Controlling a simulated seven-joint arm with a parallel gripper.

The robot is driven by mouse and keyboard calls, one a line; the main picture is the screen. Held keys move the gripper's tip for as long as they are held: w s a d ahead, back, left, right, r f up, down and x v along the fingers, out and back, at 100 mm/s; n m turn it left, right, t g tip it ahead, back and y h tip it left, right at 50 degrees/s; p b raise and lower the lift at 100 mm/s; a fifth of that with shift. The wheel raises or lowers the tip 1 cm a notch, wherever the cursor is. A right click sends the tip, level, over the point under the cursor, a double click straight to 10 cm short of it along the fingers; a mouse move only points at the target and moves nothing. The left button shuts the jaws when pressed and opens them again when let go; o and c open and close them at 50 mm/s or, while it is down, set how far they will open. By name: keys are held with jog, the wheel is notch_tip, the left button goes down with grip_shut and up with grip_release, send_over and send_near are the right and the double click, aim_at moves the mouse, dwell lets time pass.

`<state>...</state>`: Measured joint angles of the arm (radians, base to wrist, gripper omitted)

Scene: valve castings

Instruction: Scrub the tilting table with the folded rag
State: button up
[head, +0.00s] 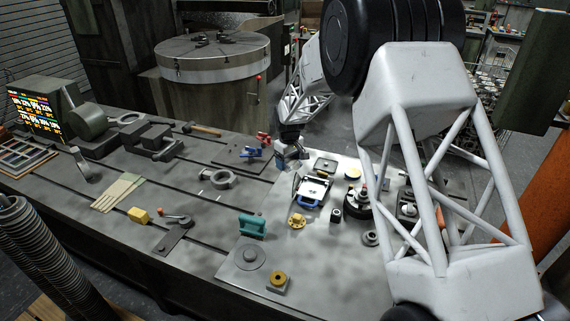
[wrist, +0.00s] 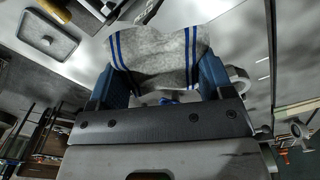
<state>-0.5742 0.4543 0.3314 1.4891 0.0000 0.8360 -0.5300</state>
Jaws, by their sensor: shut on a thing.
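My gripper (head: 291,149) hangs at the back edge of the pale worktop in the head view. In the wrist view its two blue fingers (wrist: 158,88) are shut on the folded rag (wrist: 160,52), grey with blue stripes, which spans between them. In the head view the rag is too small to make out clearly. A small plate in a dark frame with a blue front part (head: 313,190) sits on the pale worktop, just in front of and right of the gripper; I cannot tell for certain that it is the tilting table. Contact between rag and any surface cannot be seen.
The pale worktop's front middle (head: 325,265) is clear, with dark smudges.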

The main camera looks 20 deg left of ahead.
jog(key=d+m, duration=0.1)
jog(key=m, duration=0.1)
jog(key=d+m, duration=0.1)
jog(key=shift+w+d+r+m, duration=0.3)
jog(key=shift+w+m, duration=0.05)
jog(key=shift+m, duration=0.05)
jog(key=d+f+m, duration=0.1)
jog(key=d+m, duration=0.6)
jog(key=m, duration=0.2)
jog(key=shift+w+f, duration=0.15)
jog(key=shift+f, duration=0.1)
jog(key=shift+d+f, duration=0.1)
